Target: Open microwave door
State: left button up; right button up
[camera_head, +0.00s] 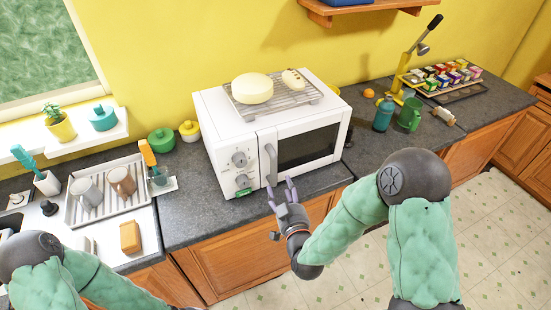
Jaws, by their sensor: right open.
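A white microwave (221,118) stands on the dark counter against the yellow wall. Its door (308,146), with a dark window, looks shut. The upright grey door handle (271,165) is at the door's left edge, beside the panel with two knobs (240,160). My right gripper (279,205) is open and empty just in front of and below the handle's lower end. Whether a fingertip touches the handle is hard to tell. My left arm shows at the lower left, but its gripper is out of the picture.
A wire rack (290,98) with a round cheese-like block (252,88) lies on top of the microwave. A drying rack with mugs (123,182) is to the left. A blue bottle (384,114) and green mug (409,114) stand to the right. Floor in front is open.

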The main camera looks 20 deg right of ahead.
aim_at(276, 164)
jog(key=w, duration=0.3)
jog(key=w+d, duration=0.1)
jog(key=w, duration=0.3)
jog(key=w+d+r, duration=0.1)
jog(key=w, duration=0.2)
jog(key=shift+w, duration=0.3)
grip_shut()
